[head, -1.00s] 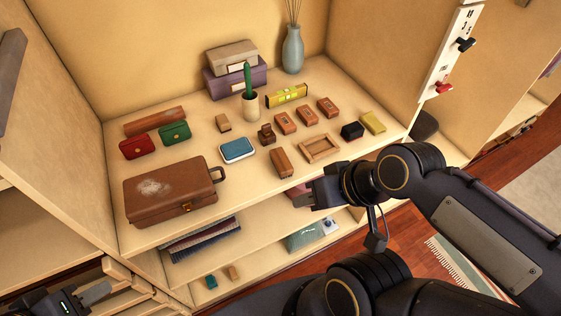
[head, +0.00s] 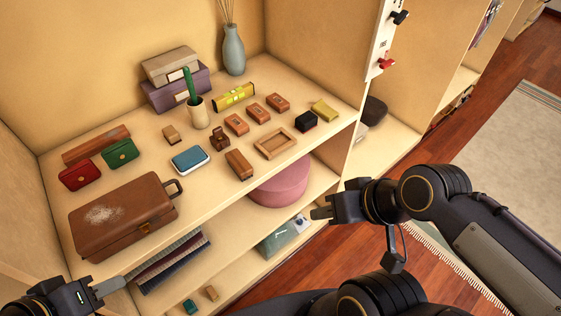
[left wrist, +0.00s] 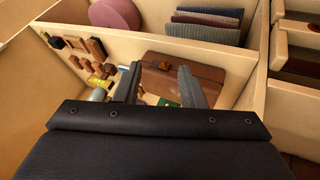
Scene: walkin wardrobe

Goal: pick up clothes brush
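I cannot tell for sure which item is the clothes brush. A narrow brown wooden block (head: 240,164), possibly the brush, lies near the front edge of the upper shelf in the head view. A smaller tan block (head: 171,134) lies further back. My left gripper (head: 110,288) is at the lower left, in front of the shelf below the suitcase. In the left wrist view its two fingers (left wrist: 160,72) are apart with nothing between them. My right gripper (head: 322,207) hangs in front of the shelf at right; its finger gap is unclear.
A brown suitcase (head: 124,216) fills the shelf's left front. A blue-topped tin (head: 190,159), wooden tray (head: 276,143), small boxes and a potted cactus (head: 199,114) crowd the shelf. Lower shelves hold a pink round box (head: 279,184) and folded cloths (head: 168,262).

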